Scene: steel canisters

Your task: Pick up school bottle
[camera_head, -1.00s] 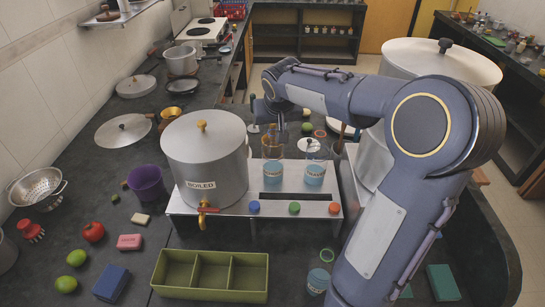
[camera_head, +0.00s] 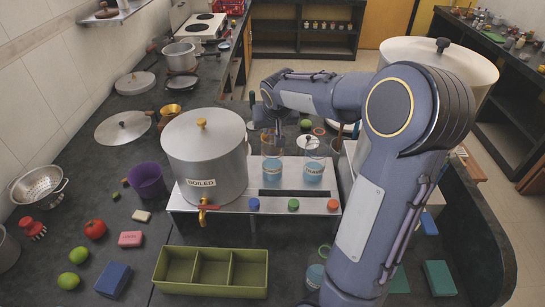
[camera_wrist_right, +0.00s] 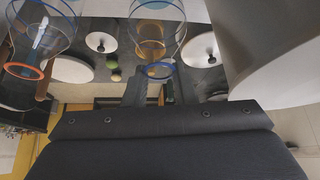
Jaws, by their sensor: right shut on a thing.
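Two clear bottles with blue lower parts and small labels stand on the steel stand: a left bottle (camera_head: 272,170) and a right bottle (camera_head: 314,171). The label words are too small to read, so I cannot tell which is the school bottle. My right gripper (camera_head: 271,128) reaches down from behind at the top of the left bottle and is shut on it. In the right wrist view a clear vessel with a blue rim (camera_wrist_right: 158,70) is close in front of the fingers. A similar bottle (camera_head: 316,276) stands at the front, partly behind my arm. My left gripper is out of view.
A large steel pot (camera_head: 203,165) with a tap stands left of the left bottle. A green three-part tray (camera_head: 210,291) lies in front. A larger pot (camera_head: 440,65) is behind my right arm. A purple cup (camera_head: 146,180) and a colander (camera_head: 38,190) stand left.

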